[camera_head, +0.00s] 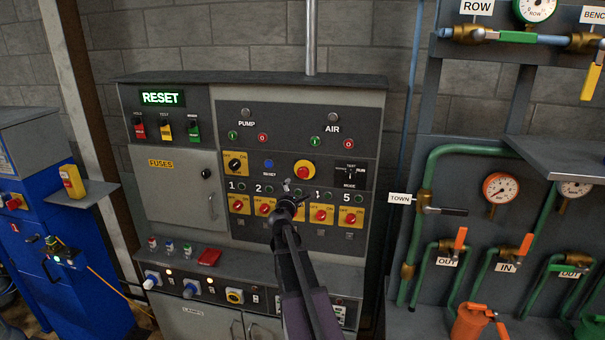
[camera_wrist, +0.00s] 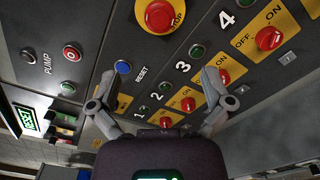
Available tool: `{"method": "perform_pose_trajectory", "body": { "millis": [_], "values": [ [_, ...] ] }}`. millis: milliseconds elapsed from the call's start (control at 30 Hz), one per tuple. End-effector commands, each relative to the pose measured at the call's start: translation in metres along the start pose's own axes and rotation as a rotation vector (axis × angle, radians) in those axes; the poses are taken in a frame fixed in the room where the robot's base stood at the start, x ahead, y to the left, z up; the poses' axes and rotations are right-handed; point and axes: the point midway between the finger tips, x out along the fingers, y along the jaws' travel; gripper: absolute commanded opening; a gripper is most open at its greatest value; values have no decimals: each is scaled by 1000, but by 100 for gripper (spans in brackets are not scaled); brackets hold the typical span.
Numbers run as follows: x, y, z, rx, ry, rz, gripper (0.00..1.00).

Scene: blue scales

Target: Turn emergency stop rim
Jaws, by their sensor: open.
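The emergency stop (camera_head: 304,169) is a red mushroom button on a round yellow plate, on the upper right part of the grey control cabinet. In the wrist view the emergency stop (camera_wrist: 158,14) is at the top edge, with its yellow STOP plate partly cut off. My gripper (camera_head: 289,187) is in front of the panel, below and a little left of the button in the head view. In the wrist view my gripper (camera_wrist: 160,77) has its two fingers spread wide with nothing between them. The button is beyond the fingertips, apart from them.
Numbered red rotary switches (camera_head: 321,215) on yellow plates line the panel below the button; my arm hides part of that row. A blue RESET button (camera_head: 268,164) and a TEST/RUN mode switch (camera_head: 350,173) flank the stop. A ledge (camera_head: 250,266) juts out below.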

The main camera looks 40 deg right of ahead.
Motion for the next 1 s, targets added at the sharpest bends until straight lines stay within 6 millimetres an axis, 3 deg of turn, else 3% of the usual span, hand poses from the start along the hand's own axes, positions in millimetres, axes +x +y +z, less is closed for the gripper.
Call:
{"method": "perform_pose_trajectory", "body": {
  "millis": [567,1000],
  "values": [
    [9,0,-1,0,0,0,100],
    [66,1,-2,1,0,0,100]
  ]
}}
